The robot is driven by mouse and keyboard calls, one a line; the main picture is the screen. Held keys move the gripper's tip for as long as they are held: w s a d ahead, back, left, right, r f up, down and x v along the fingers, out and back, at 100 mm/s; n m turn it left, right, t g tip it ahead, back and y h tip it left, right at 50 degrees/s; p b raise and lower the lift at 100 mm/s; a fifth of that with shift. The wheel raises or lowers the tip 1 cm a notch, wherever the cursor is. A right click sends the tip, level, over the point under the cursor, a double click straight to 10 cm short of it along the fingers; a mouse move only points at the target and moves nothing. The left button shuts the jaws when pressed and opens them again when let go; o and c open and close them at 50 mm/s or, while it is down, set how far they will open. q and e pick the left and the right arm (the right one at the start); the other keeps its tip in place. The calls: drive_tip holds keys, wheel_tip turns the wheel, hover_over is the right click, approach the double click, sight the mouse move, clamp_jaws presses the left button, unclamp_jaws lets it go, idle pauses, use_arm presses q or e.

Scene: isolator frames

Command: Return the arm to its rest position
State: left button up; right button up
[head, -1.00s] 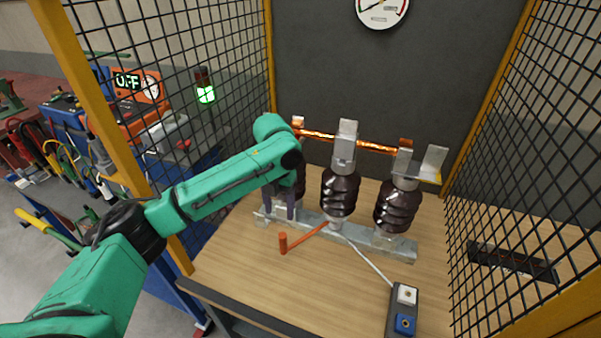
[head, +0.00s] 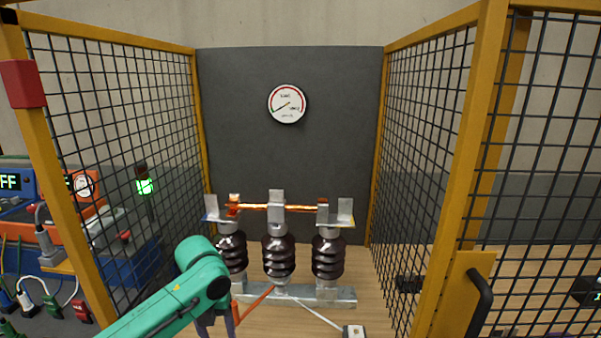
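My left arm comes in from the lower left, green with a dark wrist. My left gripper (head: 218,328) points down in front of the left insulator, low in the picture. Its fingertips are cut off by the lower edge, so I cannot tell whether it is open or shut. My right gripper is not in view. The isolator stands on the wooden table (head: 378,290), with three dark ribbed insulators (head: 278,258) on a metal rail. A copper bar (head: 262,207) lies across their tops. An orange lever (head: 256,302) slants down near the gripper.
Yellow-framed mesh panels stand left (head: 120,140) and right (head: 425,150). A dark back wall carries a round gauge (head: 287,103). A lamp (head: 145,186) glows green at the left. A panel with a black handle (head: 480,303) is at the lower right.

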use_arm(q)
drive_tip(key=s+d+f+n+t+h, duration=0.25)
drive_tip(key=s+d+f+n, duration=0.45)
drive_tip(key=n, duration=0.6)
drive_tip(key=s+a+f+n+y, duration=0.25)
drive_tip(key=s+a+n, duration=0.9)
drive_tip(key=n, duration=0.85)
wheel_tip(320, 180, down, 24)
drive_tip(key=s, duration=0.2)
drive_tip(key=s+a+f+g, duration=0.1)
drive_tip(key=s+f, duration=0.6)
drive_tip(key=s, duration=0.1)
drive_tip(key=s+a+f+g, duration=0.1)
drive_tip(key=s+a+f, duration=0.1)
drive_tip(key=s+f, duration=0.5)
drive_tip(key=shift+s+a+f, duration=0.2)
drive_tip(key=shift+s+a, duration=0.05)
drive_tip(key=shift+s, duration=0.75)
